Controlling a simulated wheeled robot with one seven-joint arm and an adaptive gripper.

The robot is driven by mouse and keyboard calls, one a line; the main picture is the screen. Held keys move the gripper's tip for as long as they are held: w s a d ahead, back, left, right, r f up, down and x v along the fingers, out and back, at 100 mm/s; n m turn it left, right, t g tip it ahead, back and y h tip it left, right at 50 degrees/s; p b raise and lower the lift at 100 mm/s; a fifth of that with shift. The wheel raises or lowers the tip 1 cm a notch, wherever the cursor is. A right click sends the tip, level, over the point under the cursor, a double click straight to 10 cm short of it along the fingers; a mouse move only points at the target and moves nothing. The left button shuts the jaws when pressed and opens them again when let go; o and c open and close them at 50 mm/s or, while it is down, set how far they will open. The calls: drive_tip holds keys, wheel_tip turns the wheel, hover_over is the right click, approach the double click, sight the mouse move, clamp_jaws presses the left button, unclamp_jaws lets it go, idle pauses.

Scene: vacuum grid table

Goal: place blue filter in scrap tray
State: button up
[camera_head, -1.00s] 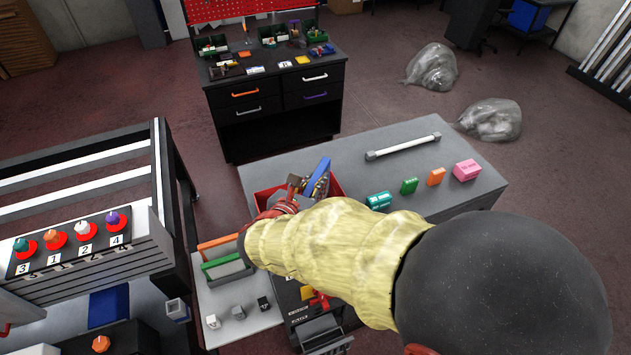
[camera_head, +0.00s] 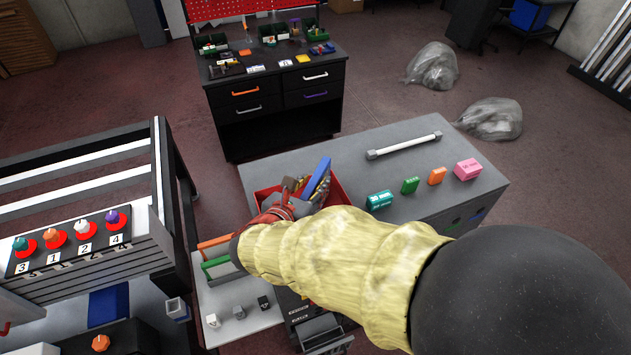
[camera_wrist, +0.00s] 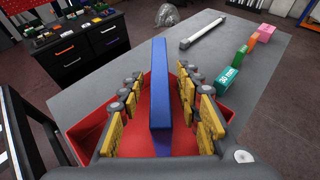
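The blue filter (camera_head: 319,175) is a flat blue slab standing on edge and tilted in the red tray (camera_head: 341,191) on the grey table. In the wrist view the filter (camera_wrist: 160,95) runs lengthwise between the yellow-padded fingers of my gripper (camera_wrist: 160,85). Red tray surface (camera_wrist: 143,112) shows in gaps on both sides of the filter, so the fingers are apart from it. My gripper (camera_head: 305,187) is open, low over the tray. The filter's lower end is hidden by my gripper in the head view.
On the grey table, teal (camera_head: 380,200), green (camera_head: 410,186), orange (camera_head: 437,176) and pink (camera_head: 467,169) blocks stand right of the tray, with a white-grey bar (camera_head: 404,146) behind. Orange and green framed panels (camera_head: 221,267) stand left. A frame table (camera_head: 160,190) is further left.

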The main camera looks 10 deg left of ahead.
drive_tip(key=b+v, duration=0.1)
drive_tip(key=v, duration=0.9)
drive_tip(key=shift+f, duration=0.1)
drive_tip(key=s+d+m+g+h, duration=0.25)
drive_tip(key=d+m+g, duration=0.45)
drive_tip(key=d+m, duration=1.15)
drive_tip(key=s+d+r+m+y, duration=0.3)
drive_tip(key=s+d+m+y, duration=0.2)
drive_tip(key=s+d+m, duration=0.4)
drive_tip(key=d+m, duration=0.3)
drive_tip(key=m, duration=0.3)
drive_tip(key=shift+s+d+r, duration=0.3)
drive_tip(key=shift+s+r, duration=0.1)
drive_tip(key=shift+f+y, duration=0.1)
drive_tip(key=shift+y, duration=0.15)
